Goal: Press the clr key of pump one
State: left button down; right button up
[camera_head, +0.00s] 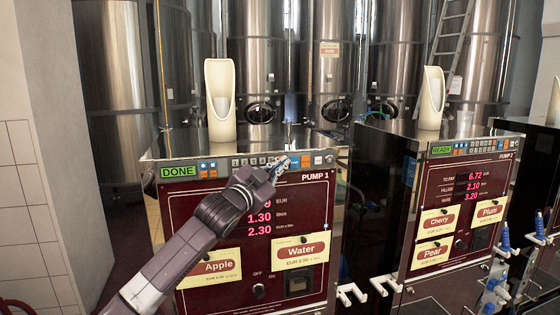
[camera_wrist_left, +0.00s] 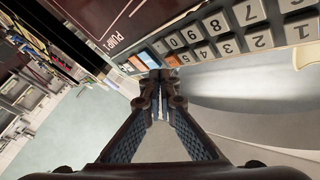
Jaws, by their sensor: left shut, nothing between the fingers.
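Pump one (camera_head: 322,215) stands in the middle of the head view, with a dark red front, red digits and a green DONE display (camera_head: 178,172). Its key row (camera_head: 247,161) runs along the top, with grey number keys and blue and orange keys at the right. The lettering of the clr key is too small to read. My left gripper (camera_head: 279,164) is shut and empty, its tips in front of the right part of the row. In the left wrist view, the shut tips (camera_wrist_left: 160,76) are close to the blue and orange keys (camera_wrist_left: 149,58); contact cannot be told. My right gripper is out of view.
Apple (camera_head: 220,267) and Water (camera_head: 300,251) labels are on pump one's front. A cream holder (camera_head: 221,100) stands on its top. Pump two (camera_head: 452,220) stands to the right, showing READY. White hooks (camera_head: 352,293) stick out between the pumps. Steel tanks (camera_head: 261,60) stand behind.

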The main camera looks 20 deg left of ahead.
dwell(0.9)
pick_arm(q)
jog(key=shift+w+a+p, duration=0.25)
jog(key=shift+w+p, duration=0.1)
jog(key=shift+p, duration=0.15)
jog(key=shift+w+a+p, duration=0.2)
jog(key=shift+w+p, duration=0.15)
jog(key=shift+p, duration=0.05)
dwell(0.5)
jog(key=shift+s, duration=0.1)
jog(key=shift+s+d, duration=0.45)
jog(key=shift+s, duration=0.2)
